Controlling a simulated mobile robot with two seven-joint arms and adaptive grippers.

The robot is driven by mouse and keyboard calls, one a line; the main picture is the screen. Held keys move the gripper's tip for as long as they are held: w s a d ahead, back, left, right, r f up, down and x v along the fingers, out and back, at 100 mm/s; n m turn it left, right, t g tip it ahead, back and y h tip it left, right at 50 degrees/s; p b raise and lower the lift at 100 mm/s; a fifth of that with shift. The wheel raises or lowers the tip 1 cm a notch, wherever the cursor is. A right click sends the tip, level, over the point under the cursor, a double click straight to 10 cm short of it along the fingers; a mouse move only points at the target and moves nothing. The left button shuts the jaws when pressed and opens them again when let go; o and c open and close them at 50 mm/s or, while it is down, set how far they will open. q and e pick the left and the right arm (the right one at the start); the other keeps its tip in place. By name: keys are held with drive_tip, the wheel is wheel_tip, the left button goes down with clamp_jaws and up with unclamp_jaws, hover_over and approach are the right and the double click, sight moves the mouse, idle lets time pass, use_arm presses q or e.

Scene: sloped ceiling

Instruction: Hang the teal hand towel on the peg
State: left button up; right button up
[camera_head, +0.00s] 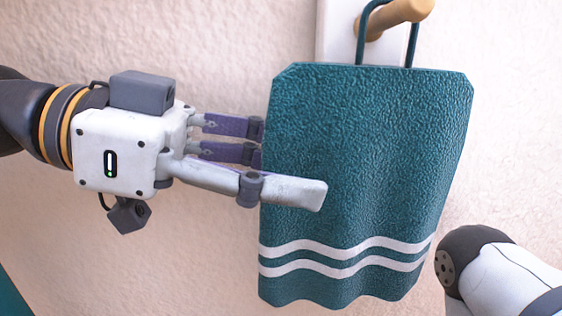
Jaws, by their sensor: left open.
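The teal hand towel (375,150) with two white stripes hangs flat in front of the wall. Its teal loop (413,45) passes over the wooden peg (408,10), which sticks out from a white board (335,35) at the top. My left gripper (290,165) is open at the towel's left edge. One finger lies in front of the towel and the other two reach to its left edge, where their tips are hidden behind it. My right gripper is out of view; only part of my right arm shows at the lower right.
A rough cream wall (220,40) fills the background. The wall area below my left gripper is clear. A dark teal edge (12,295) shows at the lower left corner.

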use_arm(q)
drive_tip(key=v, duration=1.2)
